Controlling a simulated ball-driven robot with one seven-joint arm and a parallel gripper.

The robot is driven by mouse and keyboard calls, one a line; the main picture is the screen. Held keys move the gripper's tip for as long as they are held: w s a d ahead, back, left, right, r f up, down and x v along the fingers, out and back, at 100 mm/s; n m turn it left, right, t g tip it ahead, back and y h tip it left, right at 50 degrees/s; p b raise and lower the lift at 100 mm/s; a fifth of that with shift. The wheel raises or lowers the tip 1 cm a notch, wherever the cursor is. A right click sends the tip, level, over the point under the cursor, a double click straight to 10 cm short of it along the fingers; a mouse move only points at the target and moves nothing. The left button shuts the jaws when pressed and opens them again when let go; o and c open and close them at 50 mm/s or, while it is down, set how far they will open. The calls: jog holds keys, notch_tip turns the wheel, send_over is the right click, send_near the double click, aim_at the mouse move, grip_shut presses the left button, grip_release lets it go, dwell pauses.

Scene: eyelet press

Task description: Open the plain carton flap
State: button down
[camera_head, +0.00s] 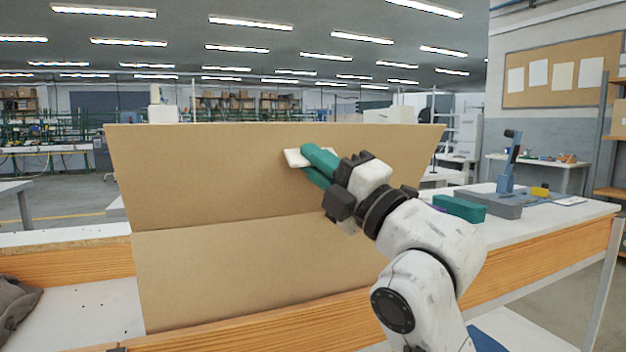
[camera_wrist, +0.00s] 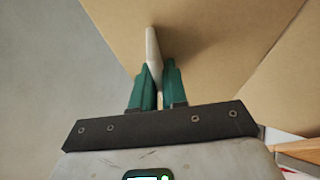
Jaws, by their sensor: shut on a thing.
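The plain carton (camera_head: 230,268) stands on the bench, its brown front wall facing me. Its wide brown flap (camera_head: 200,175) rises above a fold line and looks roughly upright, flaring wider at the top. A pale tab (camera_head: 296,158) sticks out from the flap's upper middle. My gripper (camera_head: 310,163), with green fingers, is shut on this tab. In the wrist view the pale tab (camera_wrist: 152,48) lies between the fingertips, beside the brown flap (camera_wrist: 205,35). The carton's inside is hidden behind the flap.
The wood-edged bench (camera_head: 88,305) runs beneath the carton. On the right, a table (camera_head: 545,212) holds a green block (camera_head: 459,207), a grey block (camera_head: 490,203) and a blue press (camera_head: 507,165). A dark cloth (camera_head: 15,305) lies at the far left.

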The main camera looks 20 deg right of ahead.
jog(key=shift+s+f+b, duration=0.15)
jog(key=shift+f+b, duration=0.05)
jog(key=shift+b, duration=0.15)
jog(key=c, duration=1.2)
grip_release()
jog(key=shift+c, duration=0.2)
jog(key=shift+s, duration=0.1)
jog(key=v, duration=1)
jog(key=shift+d+f, duration=0.15)
jog(key=shift+f, duration=0.25)
jog(key=shift+s, duration=0.15)
